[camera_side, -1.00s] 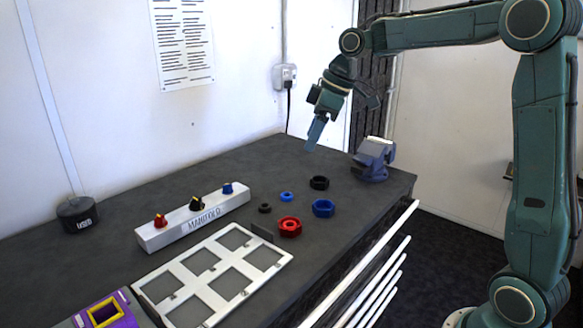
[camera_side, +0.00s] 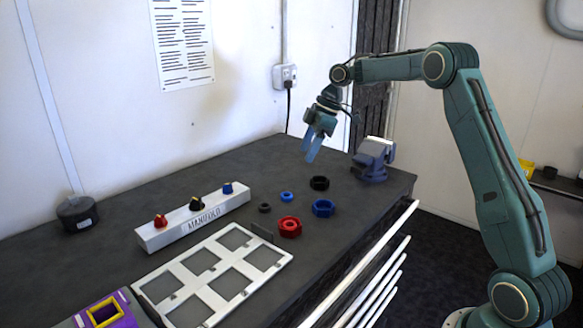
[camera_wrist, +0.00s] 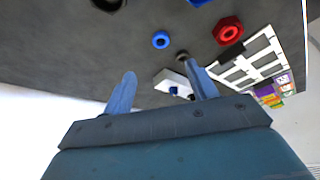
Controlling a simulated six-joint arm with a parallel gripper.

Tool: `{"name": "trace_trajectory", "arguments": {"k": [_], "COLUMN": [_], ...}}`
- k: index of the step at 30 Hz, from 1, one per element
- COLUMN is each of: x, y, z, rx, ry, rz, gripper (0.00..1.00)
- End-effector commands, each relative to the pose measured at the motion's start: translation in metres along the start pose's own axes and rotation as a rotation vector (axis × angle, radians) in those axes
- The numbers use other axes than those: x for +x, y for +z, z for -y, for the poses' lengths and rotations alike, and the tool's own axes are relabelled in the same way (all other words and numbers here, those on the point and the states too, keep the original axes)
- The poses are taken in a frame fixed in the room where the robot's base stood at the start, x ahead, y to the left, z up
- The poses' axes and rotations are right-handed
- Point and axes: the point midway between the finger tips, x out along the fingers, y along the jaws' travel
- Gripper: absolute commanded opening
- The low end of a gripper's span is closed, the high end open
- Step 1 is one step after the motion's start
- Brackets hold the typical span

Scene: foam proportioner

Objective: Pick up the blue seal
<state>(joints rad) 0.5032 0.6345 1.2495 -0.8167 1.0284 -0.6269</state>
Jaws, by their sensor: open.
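The blue seal (camera_side: 286,196) is a small ring lying flat on the dark bench top, among several coupling-like pieces. It also shows in the wrist view (camera_wrist: 161,40), ahead of my fingertips and roughly centred between them. My gripper (camera_side: 311,157) is in the air above the back of the bench, pointing down, with its two blue fingers apart. In the wrist view my gripper (camera_wrist: 160,71) has nothing between its fingers. The seal is apart from the gripper and fully visible.
Near the seal lie a small black seal (camera_side: 264,208), a red nut (camera_side: 289,227), a larger blue nut (camera_side: 323,208) and a black nut (camera_side: 319,183). A white manifold (camera_side: 193,219) and a framed tray (camera_side: 236,242) stand left. A vise (camera_side: 373,159) sits at the right edge.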

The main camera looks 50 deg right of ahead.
Motion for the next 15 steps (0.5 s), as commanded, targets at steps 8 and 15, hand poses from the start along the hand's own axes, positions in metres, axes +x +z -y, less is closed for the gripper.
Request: {"name": "trace_trajectory", "arguments": {"k": [8, 15], "x": [0.026, 0.062], "y": [-0.001, 0.0], "z": [0.001, 0.001], "rx": [0.001, 0.001], "ry": [-0.004, -0.003], "rz": [0.001, 0.001], "gripper": [0.58, 0.58]}}
